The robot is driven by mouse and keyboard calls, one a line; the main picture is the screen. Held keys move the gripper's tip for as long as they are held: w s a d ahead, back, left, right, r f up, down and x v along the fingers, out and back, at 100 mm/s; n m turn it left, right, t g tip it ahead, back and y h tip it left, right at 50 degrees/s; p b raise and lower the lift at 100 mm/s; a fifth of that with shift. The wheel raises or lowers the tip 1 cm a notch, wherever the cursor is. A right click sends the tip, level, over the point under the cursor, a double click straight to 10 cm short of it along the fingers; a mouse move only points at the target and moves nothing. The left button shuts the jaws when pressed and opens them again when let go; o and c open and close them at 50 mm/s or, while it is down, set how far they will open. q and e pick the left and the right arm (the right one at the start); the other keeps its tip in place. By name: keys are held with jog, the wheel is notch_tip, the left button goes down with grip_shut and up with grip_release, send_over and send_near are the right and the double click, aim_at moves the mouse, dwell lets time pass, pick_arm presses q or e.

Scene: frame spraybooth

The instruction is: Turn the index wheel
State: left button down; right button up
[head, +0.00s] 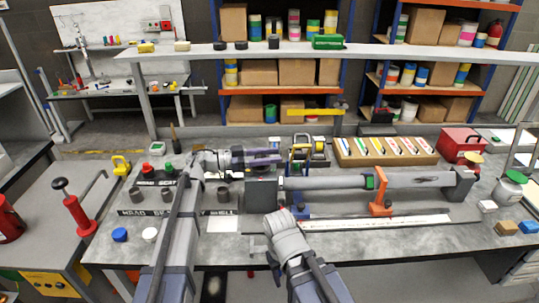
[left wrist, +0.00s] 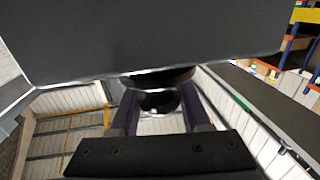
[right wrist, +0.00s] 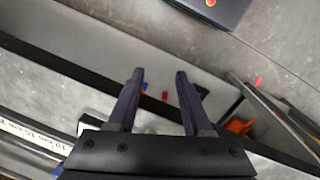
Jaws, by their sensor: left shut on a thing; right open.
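My left gripper (head: 266,158) reaches in from the left over the bench, its purple fingers pointing right, just above and behind a dark block (head: 261,191). In the left wrist view a dark round knob (left wrist: 160,101), seemingly the index wheel, sits between the left fingers (left wrist: 158,110), under a large dark flat face (left wrist: 150,40). The left gripper is shut on it. Its markings are hidden. A long grey tube (head: 335,183) runs right from the block. My right gripper (right wrist: 160,76) is open and empty, low near the bench's front.
A tray of coloured strips (head: 385,151) and a red box (head: 460,144) stand behind. Small black stands (head: 155,178) are at left. Blue (head: 120,235) and white caps lie front left.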

pick_arm(q)
jog(key=m+g, duration=0.1)
jog(key=g, duration=0.1)
jog(key=m+g, duration=0.2)
jog(key=g, duration=0.1)
jog(key=shift+s, duration=0.2)
jog(key=shift+s+a+m+g+y, duration=0.1)
jog(key=shift+s+m+g+y, duration=0.15)
jog(key=shift+m+g, duration=0.6)
jog(key=shift+s+m+g+y, duration=0.2)
jog(key=shift+m+g, duration=0.35)
jog(key=shift+g, duration=0.6)
jog(key=shift+s, duration=0.15)
jog(key=shift+c, duration=1.9)
grip_release()
